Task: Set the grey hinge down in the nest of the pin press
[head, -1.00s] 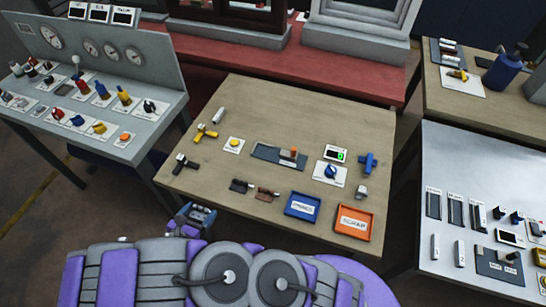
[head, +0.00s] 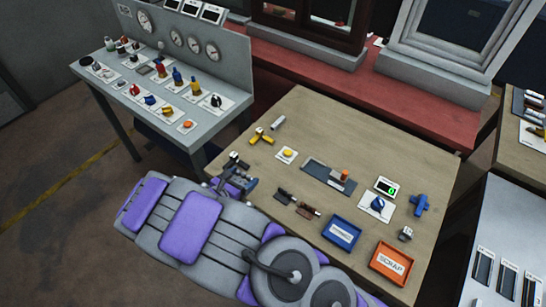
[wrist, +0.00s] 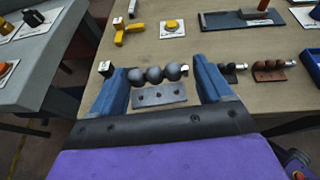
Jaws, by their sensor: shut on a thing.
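The grey hinge (wrist: 160,95) is between the two blue fingers of my gripper (wrist: 165,85) in the wrist view, its round knuckles up and its holed leaf below. My gripper (head: 236,182) is shut on it at the left edge of the wooden table in the head view. The hinge cannot be made out clearly there. The pin press (head: 326,176) is a dark grey plate with an orange-topped block, right of my gripper at mid-table. It also shows at the top of the wrist view (wrist: 225,22). The detail of its nest is too small to tell.
A black hinge (head: 284,196) and a brown hinge (head: 307,211) lie between my gripper and the blue tray (head: 342,234). An orange scrap tray (head: 391,263) is beside it. A yellow button (head: 288,154) and a yellow fitting (head: 262,136) lie farther back.

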